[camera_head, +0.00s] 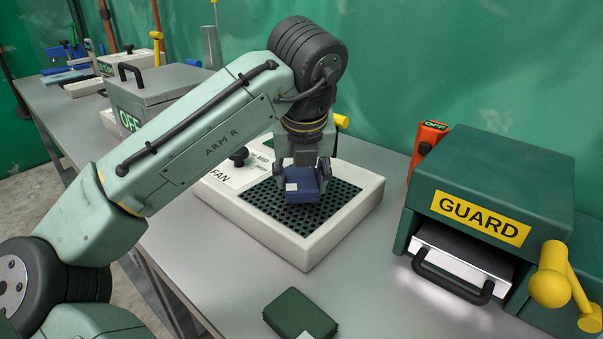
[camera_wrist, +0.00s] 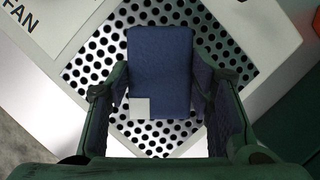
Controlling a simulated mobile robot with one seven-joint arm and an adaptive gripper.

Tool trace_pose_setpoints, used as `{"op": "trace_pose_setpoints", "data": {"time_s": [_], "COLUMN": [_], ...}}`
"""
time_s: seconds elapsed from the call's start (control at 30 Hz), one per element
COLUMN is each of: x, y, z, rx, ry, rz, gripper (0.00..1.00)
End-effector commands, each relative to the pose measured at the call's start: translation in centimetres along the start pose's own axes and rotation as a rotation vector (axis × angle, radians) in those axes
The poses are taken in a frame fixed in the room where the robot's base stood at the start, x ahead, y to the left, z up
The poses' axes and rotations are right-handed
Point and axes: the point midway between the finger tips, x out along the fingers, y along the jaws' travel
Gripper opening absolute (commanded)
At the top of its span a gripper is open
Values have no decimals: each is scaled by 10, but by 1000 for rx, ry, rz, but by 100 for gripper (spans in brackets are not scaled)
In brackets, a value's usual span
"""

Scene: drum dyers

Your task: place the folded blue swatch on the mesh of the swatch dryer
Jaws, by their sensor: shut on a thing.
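The folded blue swatch (camera_head: 302,186), with a pale square patch at one corner, is between the fingers of my gripper (camera_head: 305,180). My gripper is shut on it, pointing down over the swatch dryer (camera_head: 310,257). In the wrist view the blue swatch (camera_wrist: 162,75) lies between my two fingers (camera_wrist: 160,95), with the perforated mesh (camera_wrist: 95,65) around and beneath it. In the head view the dark mesh (camera_head: 340,205) is set in a white housing marked FAN. Whether the swatch touches the mesh I cannot tell.
A folded green swatch (camera_head: 297,313) lies on the grey table (camera_head: 375,300) in front of the dryer. A green box marked GUARD (camera_head: 490,190) with a black handle and yellow lever stands at right. A grey lidded box (camera_head: 160,90) stands behind left. An orange OFF switch (camera_head: 428,140) is near the guard.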

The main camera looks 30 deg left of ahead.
Motion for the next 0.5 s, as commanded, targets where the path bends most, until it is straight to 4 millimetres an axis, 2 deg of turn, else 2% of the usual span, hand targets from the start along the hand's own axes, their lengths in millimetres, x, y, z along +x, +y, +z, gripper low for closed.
{"op": "trace_pose_setpoints", "data": {"time_s": [0.3, 0.33, 0.5], "x": [4, 3, 3], "y": [0, 0, 0], "z": [-2, -1, -1], "rx": [0, 0, 0], "ry": [1, 0, 0], "rz": [0, 0, 0], "gripper": [22, 50, 61]}}
